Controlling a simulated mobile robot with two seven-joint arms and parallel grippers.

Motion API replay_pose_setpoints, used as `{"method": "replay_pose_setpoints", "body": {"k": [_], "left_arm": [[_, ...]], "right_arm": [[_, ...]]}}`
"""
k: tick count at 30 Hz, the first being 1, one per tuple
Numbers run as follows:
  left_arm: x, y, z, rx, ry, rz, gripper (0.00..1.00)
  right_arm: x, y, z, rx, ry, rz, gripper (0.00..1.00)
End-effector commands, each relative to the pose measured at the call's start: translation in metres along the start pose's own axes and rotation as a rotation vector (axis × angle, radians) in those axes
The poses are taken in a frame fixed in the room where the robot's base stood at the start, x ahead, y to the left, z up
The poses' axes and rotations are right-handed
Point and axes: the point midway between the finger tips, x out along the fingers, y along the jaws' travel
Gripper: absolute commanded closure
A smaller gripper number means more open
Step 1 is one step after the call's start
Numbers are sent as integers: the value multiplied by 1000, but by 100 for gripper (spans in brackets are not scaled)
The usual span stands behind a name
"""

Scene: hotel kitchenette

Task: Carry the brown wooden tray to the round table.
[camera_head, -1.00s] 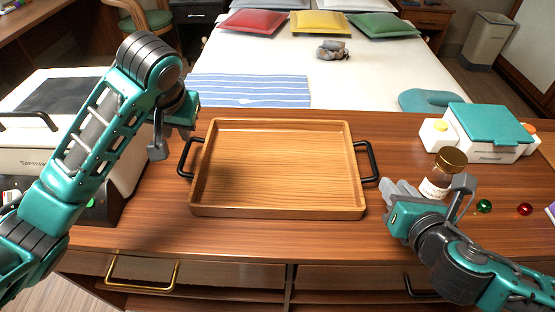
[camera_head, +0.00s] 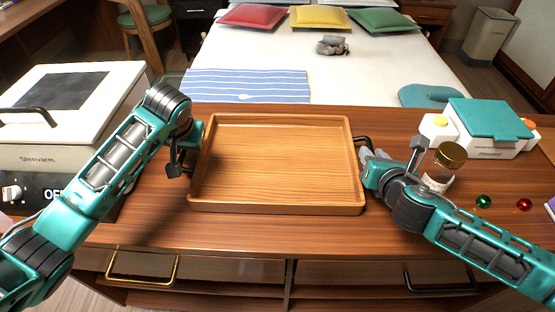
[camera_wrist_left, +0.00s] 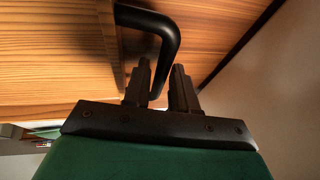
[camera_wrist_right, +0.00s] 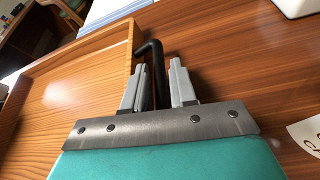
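The brown wooden tray (camera_head: 275,165) lies flat and empty on the wooden counter. Its left black handle (camera_wrist_left: 165,32) runs down between the two dark fingers of my left gripper (camera_wrist_left: 162,88), which is open around it. Its right black handle (camera_wrist_right: 152,50) passes between the two grey fingers of my right gripper (camera_wrist_right: 160,85), which is also open, with a small gap beside the bar. In the head view my grippers sit at the tray's left and right sides, and my arms partly hide the handles. The round table is not in view.
A white appliance (camera_head: 65,120) with a dark top stands left of the tray. A brown-lidded jar (camera_head: 440,165) stands close behind my right gripper. A teal-lidded box (camera_head: 490,120) and two shiny balls (camera_head: 524,205) are further right. A bed (camera_head: 385,75) lies beyond the counter.

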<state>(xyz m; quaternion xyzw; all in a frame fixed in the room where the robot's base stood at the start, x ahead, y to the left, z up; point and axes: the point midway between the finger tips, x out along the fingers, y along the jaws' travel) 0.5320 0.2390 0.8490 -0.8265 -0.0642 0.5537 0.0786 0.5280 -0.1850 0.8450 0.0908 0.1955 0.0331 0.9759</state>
Motion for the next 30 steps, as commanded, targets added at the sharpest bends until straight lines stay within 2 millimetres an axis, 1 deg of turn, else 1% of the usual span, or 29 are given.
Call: {"method": "replay_pose_setpoints", "body": {"k": [3, 12, 14, 21, 30], "left_arm": [[6, 0, 0, 1, -1, 0, 74], [7, 0, 0, 1, 0, 1, 74], [7, 0, 0, 1, 0, 1, 78], [7, 0, 0, 0, 0, 1, 100], [7, 0, 0, 0, 0, 0, 100]], "right_arm": [[6, 0, 0, -1, 1, -1, 74], [7, 0, 0, -1, 1, 0, 74], [7, 0, 0, 0, 1, 0, 78], [7, 0, 0, -1, 1, -1, 100], [7, 0, 0, -1, 1, -1, 100]]}}
